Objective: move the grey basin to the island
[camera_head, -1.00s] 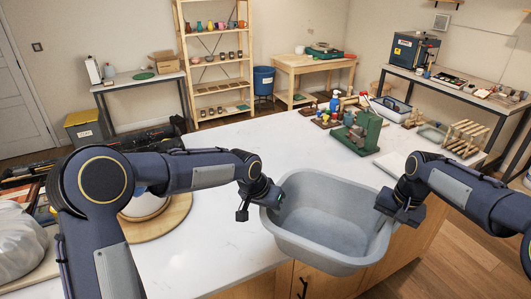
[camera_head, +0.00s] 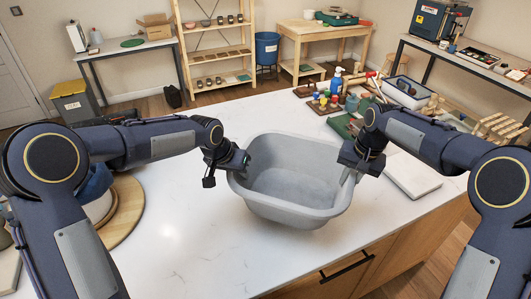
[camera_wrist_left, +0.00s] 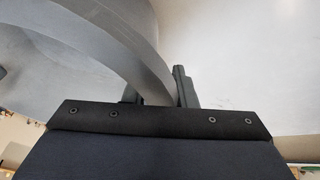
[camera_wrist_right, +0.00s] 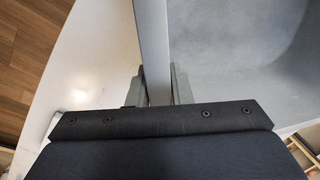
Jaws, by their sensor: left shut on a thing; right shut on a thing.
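The grey basin (camera_head: 290,180) is a wide, empty tub, upright, over the white island top (camera_head: 190,250) near its front edge. I cannot tell whether its base touches the top. My left gripper (camera_head: 238,162) is shut on the basin's left rim; the rim also shows between the fingers in the left wrist view (camera_wrist_left: 145,80). My right gripper (camera_head: 352,165) is shut on the basin's right rim, seen between the fingers in the right wrist view (camera_wrist_right: 155,60). The basin's underside is hidden.
A round wooden board (camera_head: 125,215) lies on the island at left, partly behind my left arm. A flat white slab (camera_head: 412,175) lies to the right of the basin. Paint bottles (camera_head: 325,102) and a blue spray bottle (camera_head: 337,78) stand behind it. The island's front middle is clear.

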